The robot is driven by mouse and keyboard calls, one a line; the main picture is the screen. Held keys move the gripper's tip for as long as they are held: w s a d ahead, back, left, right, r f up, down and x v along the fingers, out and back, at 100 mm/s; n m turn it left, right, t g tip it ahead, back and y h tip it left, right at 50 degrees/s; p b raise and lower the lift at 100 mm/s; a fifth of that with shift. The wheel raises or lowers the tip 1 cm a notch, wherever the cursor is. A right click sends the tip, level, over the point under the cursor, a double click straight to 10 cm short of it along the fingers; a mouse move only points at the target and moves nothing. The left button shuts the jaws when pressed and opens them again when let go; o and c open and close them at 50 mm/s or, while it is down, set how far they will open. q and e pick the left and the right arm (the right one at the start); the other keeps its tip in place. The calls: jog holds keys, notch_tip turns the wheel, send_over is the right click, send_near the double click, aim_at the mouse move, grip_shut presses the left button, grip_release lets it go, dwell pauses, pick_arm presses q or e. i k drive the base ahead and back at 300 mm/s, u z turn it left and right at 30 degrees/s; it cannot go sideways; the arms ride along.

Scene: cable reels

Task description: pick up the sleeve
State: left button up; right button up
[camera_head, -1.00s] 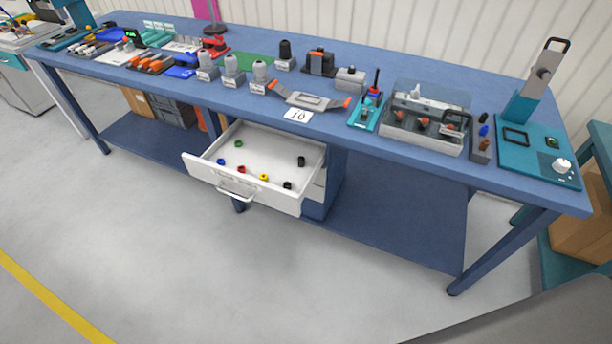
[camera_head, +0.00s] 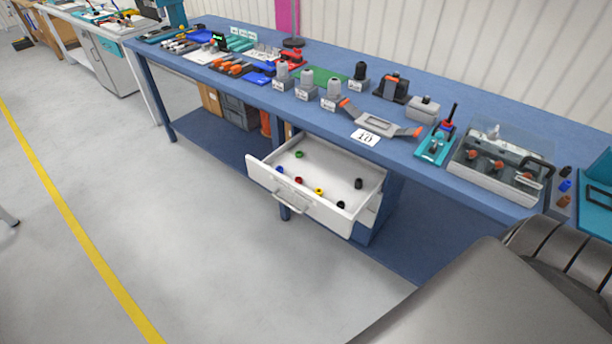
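No gripper shows in the head view. Which part is the sleeve cannot be told for certain. Several small ring-like pieces lie loose in the open white drawer (camera_head: 262,172): a green one (camera_head: 299,155), a blue one (camera_head: 280,170), a red one (camera_head: 299,180), a yellow one (camera_head: 319,191) and black ones, one at the right (camera_head: 359,183) and one near the front (camera_head: 340,205). A short black piece (camera_head: 565,171), a blue piece (camera_head: 565,186) and an orange-brown piece (camera_head: 564,201) stand in a row on the bench at the right.
The blue workbench (camera_head: 440,100) carries grey bottle-like parts, a grey bracket (camera_head: 378,124), a teal fixture (camera_head: 436,146) and a clear-lidded box (camera_head: 495,165). The drawer juts out from the bench front. A yellow line (camera_head: 75,225) crosses the open grey floor. My own dark grey body fills the lower right.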

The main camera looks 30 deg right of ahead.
aim_at(358, 182)
jog(key=u, duration=0.2)
jog(key=i, duration=2.9)
jog(key=z, duration=3.1)
jog(key=i, duration=0.55)
jog(key=z, duration=0.05)
